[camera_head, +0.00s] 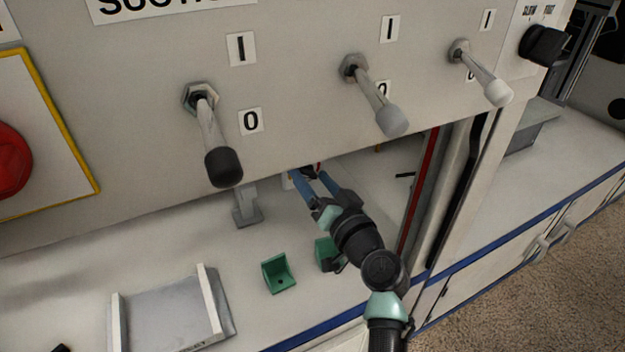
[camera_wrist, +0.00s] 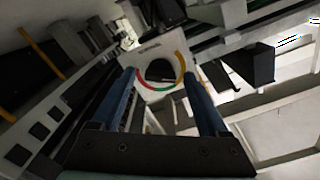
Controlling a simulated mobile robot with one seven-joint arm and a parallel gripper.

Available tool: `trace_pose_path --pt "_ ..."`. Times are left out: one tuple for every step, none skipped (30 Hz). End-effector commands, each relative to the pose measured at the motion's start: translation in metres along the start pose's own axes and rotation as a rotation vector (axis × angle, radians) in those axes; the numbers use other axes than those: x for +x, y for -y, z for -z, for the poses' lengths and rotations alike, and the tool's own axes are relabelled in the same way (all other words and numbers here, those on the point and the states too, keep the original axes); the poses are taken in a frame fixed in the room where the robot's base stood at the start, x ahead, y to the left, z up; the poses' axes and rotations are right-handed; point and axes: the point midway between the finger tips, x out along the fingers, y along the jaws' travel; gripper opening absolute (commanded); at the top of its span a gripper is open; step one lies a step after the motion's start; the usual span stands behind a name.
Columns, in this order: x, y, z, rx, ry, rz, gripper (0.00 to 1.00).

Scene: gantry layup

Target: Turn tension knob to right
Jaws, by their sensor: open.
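The tension knob (camera_wrist: 160,71) is a dark round knob on a white plate, ringed by a green, yellow and red arc, in the wrist view. Its label is too blurred to read. My gripper (camera_wrist: 158,78) is open, with its two blue fingers on either side of the knob in the picture. I cannot tell whether they touch it. In the head view my gripper (camera_head: 309,176) reaches under the switch panel's lower edge. There the panel hides most of the knob's plate.
The large switch panel (camera_head: 300,110) overhangs the gripper, with several protruding toggle levers and a black dial (camera_head: 545,45) at right. Below, a green bracket (camera_head: 279,272) and a grey tray (camera_head: 172,310) sit on the white bench. A red vertical strip (camera_head: 421,190) stands right of the arm.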

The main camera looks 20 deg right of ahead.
Motion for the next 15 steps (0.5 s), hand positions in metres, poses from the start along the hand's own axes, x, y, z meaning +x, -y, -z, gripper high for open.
trace_pose_path --pt "0.0018 0.0002 -0.0002 0.0 0.0 0.0 0.78" --pt "0.0022 0.0003 -0.0002 0.0 0.001 0.0 0.78" --pt "0.0025 0.0003 -0.0002 0.0 0.001 0.0 0.78" --pt "0.0025 0.0003 -0.0002 0.0 0.001 0.0 0.78" --pt "0.0025 0.0004 -0.0002 0.0 0.001 0.0 0.78" --pt "0.0024 0.0004 -0.0002 0.0 0.001 0.0 0.78" --pt "0.0023 0.0004 -0.0001 0.0 0.001 0.0 0.78" --pt "0.0023 0.0004 -0.0001 0.0 0.001 0.0 0.78" --pt "0.0022 0.0004 -0.0001 0.0 0.001 0.0 0.76" --pt "0.0022 0.0004 -0.0001 0.0 0.001 0.0 0.7" --pt "0.0022 0.0004 -0.0001 0.0 0.001 0.0 0.65" --pt "0.0021 0.0003 -0.0001 0.0 0.001 0.0 0.58" --pt "0.0021 0.0003 -0.0001 0.0 0.001 0.0 0.52" --pt "0.0021 0.0003 -0.0001 0.0 0.001 0.0 0.47" --pt "0.002 0.0003 -0.0001 0.0 0.001 0.0 0.4"
